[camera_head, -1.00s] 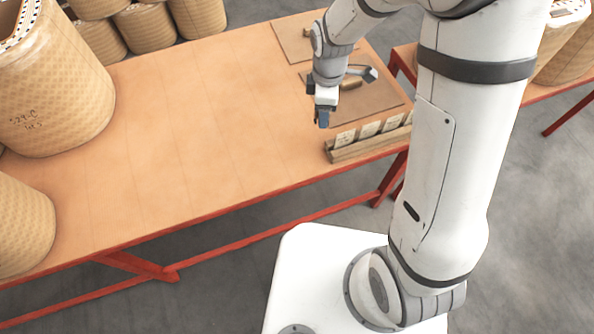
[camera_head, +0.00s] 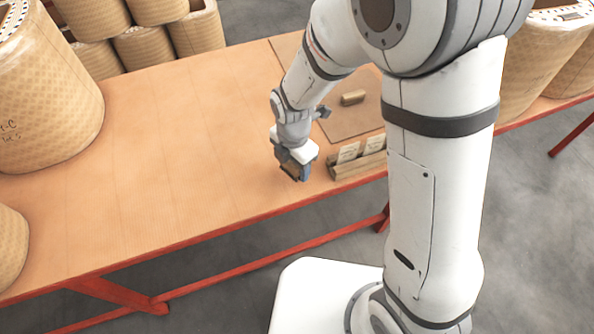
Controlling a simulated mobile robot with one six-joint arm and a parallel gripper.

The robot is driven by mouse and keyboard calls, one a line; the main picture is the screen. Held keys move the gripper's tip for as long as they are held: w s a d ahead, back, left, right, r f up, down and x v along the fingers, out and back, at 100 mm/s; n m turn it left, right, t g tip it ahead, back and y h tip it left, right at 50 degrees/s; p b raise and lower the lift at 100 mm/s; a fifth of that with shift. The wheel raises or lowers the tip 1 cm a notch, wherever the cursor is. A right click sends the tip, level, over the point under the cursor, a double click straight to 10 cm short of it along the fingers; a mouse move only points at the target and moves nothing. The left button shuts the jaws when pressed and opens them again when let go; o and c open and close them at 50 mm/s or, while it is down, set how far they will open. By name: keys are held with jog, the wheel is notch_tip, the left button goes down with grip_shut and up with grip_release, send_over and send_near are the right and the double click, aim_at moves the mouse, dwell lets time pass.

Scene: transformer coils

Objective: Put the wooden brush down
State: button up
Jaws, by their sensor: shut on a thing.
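My gripper (camera_head: 296,172) hangs low over the front part of the wooden table (camera_head: 180,150), left of the card rack. Its jaws are shut on the wooden brush (camera_head: 289,170). Only a small brown part of the brush shows between the dark fingers; the rest is hidden. I cannot tell whether the brush touches the table top.
A small wooden block (camera_head: 353,97) lies on a brown mat (camera_head: 345,122) behind the gripper. A wooden rack with paper cards (camera_head: 358,162) stands close to its right. Large wrapped coils (camera_head: 50,95) stand at the left. The table's middle is clear.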

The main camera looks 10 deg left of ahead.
notch_tip(320, 180, down, 3)
jog(key=shift+f, duration=0.1)
